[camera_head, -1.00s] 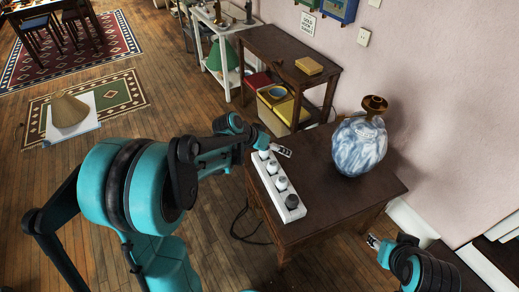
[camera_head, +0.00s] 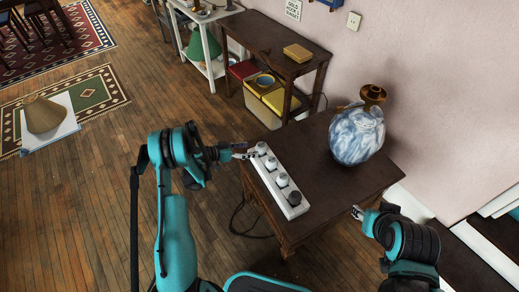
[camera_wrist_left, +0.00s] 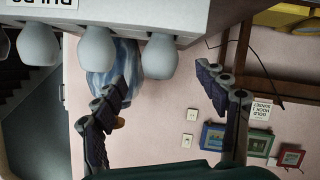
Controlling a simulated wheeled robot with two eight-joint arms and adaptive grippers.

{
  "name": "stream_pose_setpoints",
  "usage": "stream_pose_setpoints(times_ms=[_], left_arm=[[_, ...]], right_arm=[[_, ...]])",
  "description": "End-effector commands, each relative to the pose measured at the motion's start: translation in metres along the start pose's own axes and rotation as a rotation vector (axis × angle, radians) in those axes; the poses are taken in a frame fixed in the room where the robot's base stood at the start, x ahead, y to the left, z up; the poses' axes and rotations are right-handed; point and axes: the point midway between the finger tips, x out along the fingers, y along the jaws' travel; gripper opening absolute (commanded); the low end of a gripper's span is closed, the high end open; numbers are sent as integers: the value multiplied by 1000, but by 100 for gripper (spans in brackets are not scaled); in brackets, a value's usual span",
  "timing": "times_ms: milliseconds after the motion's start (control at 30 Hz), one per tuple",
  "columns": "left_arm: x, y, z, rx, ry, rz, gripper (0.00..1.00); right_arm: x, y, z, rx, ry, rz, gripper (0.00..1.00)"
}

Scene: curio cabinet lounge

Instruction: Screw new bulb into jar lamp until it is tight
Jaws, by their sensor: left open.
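The jar lamp (camera_head: 357,137), a blue-and-white marbled jar with a brass socket (camera_head: 373,93) on top, stands upright on the dark wooden table (camera_head: 330,192). A white rack (camera_head: 287,203) along the table's left edge holds several bulbs in a row, pale ones and a dark one (camera_head: 294,198) at the near end. My left gripper (camera_head: 246,152) is open and empty beside the far-end bulb (camera_head: 261,148). In the left wrist view the end bulb (camera_wrist_left: 160,56) shows between and beyond the spread fingers (camera_wrist_left: 162,78). My right gripper (camera_head: 357,212) is at the table's near right edge, its jaws too small to read.
A side table (camera_head: 262,35) with a yellow box (camera_head: 298,52) on top and bins below stands behind. A lampshade (camera_head: 44,114) lies on the floor at left. The wall is close behind the jar. The tabletop between rack and jar is clear.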

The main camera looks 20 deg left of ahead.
Motion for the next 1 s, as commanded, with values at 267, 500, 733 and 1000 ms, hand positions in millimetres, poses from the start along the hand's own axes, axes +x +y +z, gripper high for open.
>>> stream_pose_setpoints(times_ms=[267,500,733,1000], left_arm=[[30,-1,2,0,-2,2,73],[66,-2,2,-1,-3,1,73],[68,-2,0,-1,-2,-1,73],[68,-2,0,-1,-3,-1,19]], right_arm=[[12,0,9,0,0,0,40],[26,0,19,0,0,0,40],[25,0,18,0,0,0,40],[25,0,18,0,0,0,40]])
